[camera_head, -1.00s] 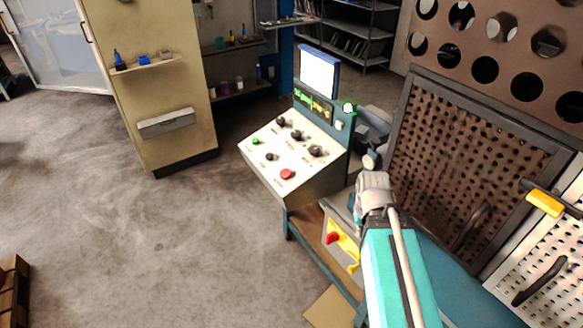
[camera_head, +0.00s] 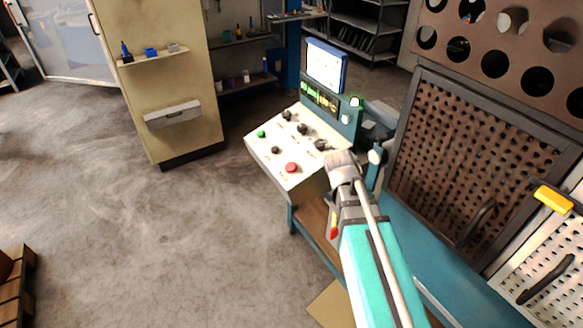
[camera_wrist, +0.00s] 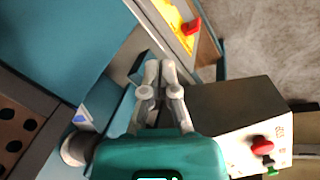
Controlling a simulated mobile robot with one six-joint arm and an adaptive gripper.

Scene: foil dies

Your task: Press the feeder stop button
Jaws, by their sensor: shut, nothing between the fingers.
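The control console (camera_head: 272,178) has a sloped pale panel. A large red button (camera_head: 291,167) sits near its front edge, with a small green button (camera_head: 262,134) to its left and several black knobs. No button label is legible. In the wrist view the red button (camera_wrist: 262,143) is at lower right, beside a green one (camera_wrist: 264,161). My gripper (camera_wrist: 160,66) is shut and empty, apart from the red button and off to its left in that view. In the head view my arm's end is at the console's right side; the fingers are not clearly visible there.
A screen (camera_head: 326,66) stands on the console's back. A yellow plate with a red switch (camera_wrist: 190,27) is below the console, partly hidden by my arm in the head view. A perforated metal panel (camera_head: 460,150) stands right. Open floor lies left.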

